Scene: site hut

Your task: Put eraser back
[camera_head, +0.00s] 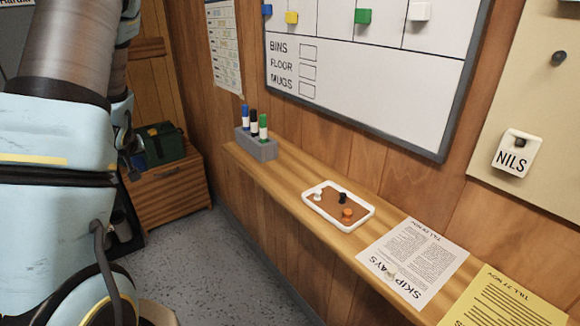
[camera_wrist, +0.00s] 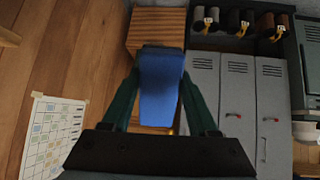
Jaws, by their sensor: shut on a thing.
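My gripper (camera_wrist: 160,92) is shut on a blue block, which looks like the eraser (camera_wrist: 161,70), in the wrist view. The eraser sits between the two dark green fingers and points away from the wrist. A grey holder (camera_head: 258,148) with blue, black and green markers stands at the ledge's far left end.
On the ledge lie a white-rimmed tray (camera_head: 318,207) with small pieces, a printed white sheet (camera_head: 412,262) and a yellow sheet (camera_head: 505,302). Bare ledge shows between holder and tray. A dark green bag (camera_head: 160,145) sits on a wooden cabinet (camera_head: 170,195). Grey lockers (camera_wrist: 238,95) show in the wrist view.

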